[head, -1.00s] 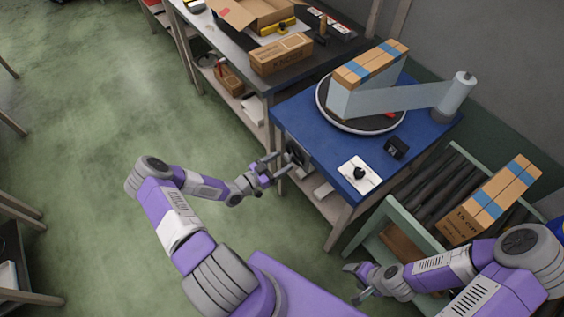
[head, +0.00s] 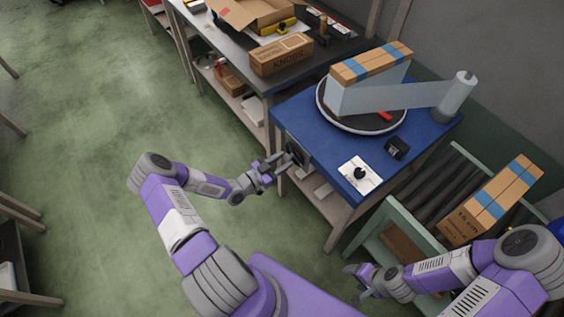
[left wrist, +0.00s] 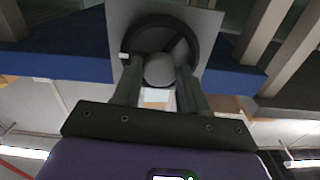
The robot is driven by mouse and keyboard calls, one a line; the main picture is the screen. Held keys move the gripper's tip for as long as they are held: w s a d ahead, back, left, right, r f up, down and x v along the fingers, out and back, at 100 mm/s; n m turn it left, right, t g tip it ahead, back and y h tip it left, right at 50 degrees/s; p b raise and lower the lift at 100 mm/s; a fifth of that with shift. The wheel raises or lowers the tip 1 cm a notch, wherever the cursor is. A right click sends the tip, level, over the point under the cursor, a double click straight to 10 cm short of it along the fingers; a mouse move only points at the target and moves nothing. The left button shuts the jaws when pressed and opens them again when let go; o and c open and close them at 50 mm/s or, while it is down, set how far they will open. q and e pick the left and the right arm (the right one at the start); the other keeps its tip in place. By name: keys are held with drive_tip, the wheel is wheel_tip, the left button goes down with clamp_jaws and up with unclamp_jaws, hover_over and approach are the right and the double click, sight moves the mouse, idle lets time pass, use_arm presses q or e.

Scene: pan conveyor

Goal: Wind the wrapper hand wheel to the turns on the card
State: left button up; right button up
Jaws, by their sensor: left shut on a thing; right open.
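The wrapper's hand wheel (head: 297,153) is a dark ring on a grey plate at the front side of the blue table. It also shows in the left wrist view (left wrist: 190,33). My left gripper (head: 284,160) is shut on the wheel's round grey knob (left wrist: 160,70), which sits between its fingers. On the table, a taped carton (head: 372,64) stands on the round turntable (head: 324,112), with pale film (head: 405,98) running to an upright roll (head: 458,94). A white card (head: 350,168) carries a black knob-like piece; no writing is readable. My right gripper (head: 353,282) is open and empty.
A small black box (head: 397,148) sits near the card. A green-framed roller conveyor (head: 400,215) with another taped carton (head: 490,200) stands at right. A workbench with cartons (head: 281,54) is behind.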

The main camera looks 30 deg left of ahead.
use_arm(q)
drive_tip(key=shift+f+m+b, duration=0.1)
drive_tip(key=shift+m+b, duration=0.4)
drive_tip(key=shift+m, duration=1.5)
drive_tip(key=o, duration=1)
drive_tip(key=shift+o, duration=0.2)
drive_tip(key=shift+s, duration=0.1)
drive_tip(key=v, duration=0.7)
drive_tip(key=shift+s+p, duration=0.25)
drive_tip(key=shift+p, duration=0.15)
